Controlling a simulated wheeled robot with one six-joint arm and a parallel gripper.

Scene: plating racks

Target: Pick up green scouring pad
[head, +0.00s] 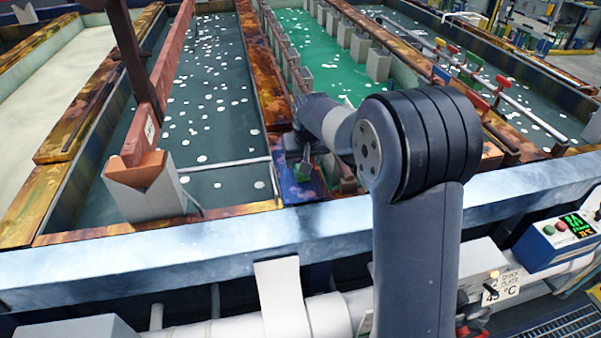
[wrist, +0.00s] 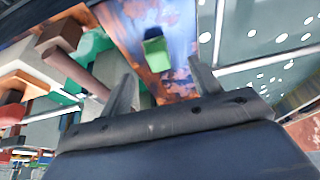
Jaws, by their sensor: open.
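The green scouring pad (wrist: 157,52) shows as a small green block in the wrist view, on a blue and rust-coloured ledge. It lies ahead of my gripper (wrist: 163,80), roughly in line with the space between the two fingers. The fingers are spread apart with nothing between them, and the pad is beyond their tips. My arm hides part of that area.
A dark tank (head: 205,120) with white floating specks lies left of the ledge, and a green tank (head: 320,60) lies beyond. A red bar in a grey-orange cradle (head: 145,187) stands at left. A pale blue rail (head: 190,250) runs along the front.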

